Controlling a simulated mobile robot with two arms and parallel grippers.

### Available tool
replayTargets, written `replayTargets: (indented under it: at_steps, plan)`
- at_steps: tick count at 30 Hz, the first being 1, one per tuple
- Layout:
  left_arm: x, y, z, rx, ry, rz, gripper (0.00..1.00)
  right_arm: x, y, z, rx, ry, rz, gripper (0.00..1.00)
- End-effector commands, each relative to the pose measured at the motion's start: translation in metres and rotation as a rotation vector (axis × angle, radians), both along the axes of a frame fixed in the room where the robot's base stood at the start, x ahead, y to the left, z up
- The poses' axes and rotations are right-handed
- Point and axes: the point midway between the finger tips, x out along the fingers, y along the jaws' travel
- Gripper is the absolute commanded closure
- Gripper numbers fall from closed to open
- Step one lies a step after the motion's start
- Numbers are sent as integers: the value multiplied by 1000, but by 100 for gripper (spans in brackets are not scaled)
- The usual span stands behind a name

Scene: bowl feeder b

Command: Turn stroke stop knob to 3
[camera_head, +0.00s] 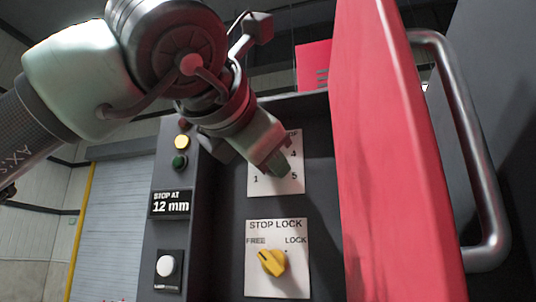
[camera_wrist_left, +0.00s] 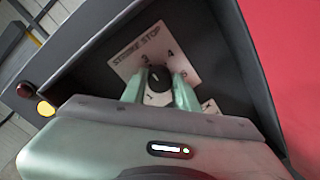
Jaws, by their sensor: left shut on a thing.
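I cannot tell surely which number the knob points at. A display (camera_head: 171,205) reads STOP AT 12 mm. My right gripper is not in view.
A yellow STOP LOCK knob (camera_head: 272,262) sits below, its pointer toward FREE. A red door (camera_head: 395,170) with a grey handle (camera_head: 478,170) stands close on the right. Red, yellow and green lamps (camera_head: 180,161) and a white button (camera_head: 166,265) are on the left.

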Motion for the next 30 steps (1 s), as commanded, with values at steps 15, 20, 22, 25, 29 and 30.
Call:
replayTargets:
  at_steps: [15,20,22,25,29,30]
  plan:
    - [0,0,0,0,2,0,49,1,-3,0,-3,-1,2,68]
    - [-3,1,-1,-2,0,-1,49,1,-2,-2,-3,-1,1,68]
    - [-9,3,-1,-2,-1,0,49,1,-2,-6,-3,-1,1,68]
    - [-24,9,-2,-3,-3,-1,49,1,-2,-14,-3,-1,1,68]
    - [-46,16,-1,-3,-2,0,49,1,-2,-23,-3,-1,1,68]
    - [-52,18,-1,-2,-1,0,49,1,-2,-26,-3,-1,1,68]
